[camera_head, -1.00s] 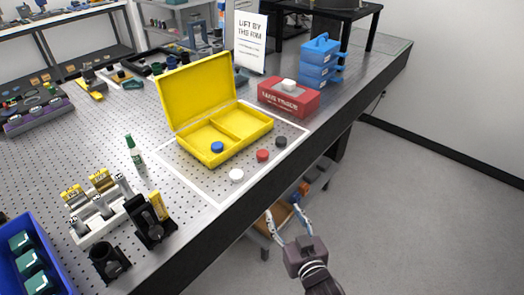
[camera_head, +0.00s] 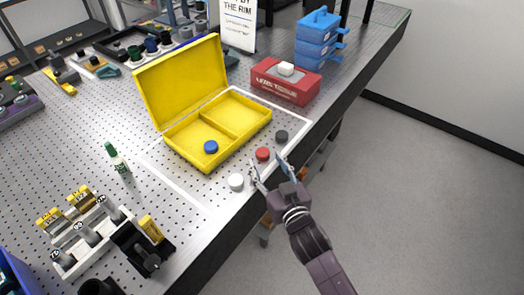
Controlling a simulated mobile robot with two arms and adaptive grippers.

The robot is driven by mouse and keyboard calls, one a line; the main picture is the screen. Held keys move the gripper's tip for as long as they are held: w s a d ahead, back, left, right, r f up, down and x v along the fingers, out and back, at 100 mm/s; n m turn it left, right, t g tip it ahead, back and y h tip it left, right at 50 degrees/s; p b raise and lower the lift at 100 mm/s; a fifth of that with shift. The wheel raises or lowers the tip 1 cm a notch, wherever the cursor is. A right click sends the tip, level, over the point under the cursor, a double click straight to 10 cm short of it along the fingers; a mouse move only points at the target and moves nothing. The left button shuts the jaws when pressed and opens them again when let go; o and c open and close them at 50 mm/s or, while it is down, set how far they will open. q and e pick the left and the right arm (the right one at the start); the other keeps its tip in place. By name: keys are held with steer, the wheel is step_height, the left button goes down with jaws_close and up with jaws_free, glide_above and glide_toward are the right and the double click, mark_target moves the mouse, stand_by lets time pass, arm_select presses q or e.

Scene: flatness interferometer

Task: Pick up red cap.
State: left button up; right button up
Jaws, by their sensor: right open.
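The red cap (camera_head: 262,154) lies on the perforated table top inside a white outlined area, near the table's front edge. A white cap (camera_head: 236,182) lies to its left and a dark grey cap (camera_head: 281,136) to its right. My right gripper (camera_head: 269,166) is open and empty, with its fingertips close to the near side of the red cap. I cannot tell whether they touch it. My left gripper is not in view.
An open yellow case (camera_head: 202,120) with a blue cap (camera_head: 211,147) inside stands just behind. A red tissue box (camera_head: 285,85) and blue stacked boxes (camera_head: 316,45) stand farther back. A green-capped bottle (camera_head: 116,158) and a white holder (camera_head: 95,240) stand left.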

mark_target(265, 157)
steer(key=shift+w, duration=0.35)
steer(key=x, duration=0.2)
steer(key=p+x, duration=0.1)
steer(key=x, duration=0.1)
steer(key=shift+w+d+f, duration=0.1)
steer(key=shift+w+f, duration=0.1)
steer(key=shift+w, duration=0.3)
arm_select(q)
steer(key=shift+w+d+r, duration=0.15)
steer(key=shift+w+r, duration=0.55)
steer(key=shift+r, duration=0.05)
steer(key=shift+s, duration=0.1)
arm_select(e)
steer(key=shift+c, duration=0.7)
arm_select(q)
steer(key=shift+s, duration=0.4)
arm_select(e)
steer(key=c, duration=0.7)
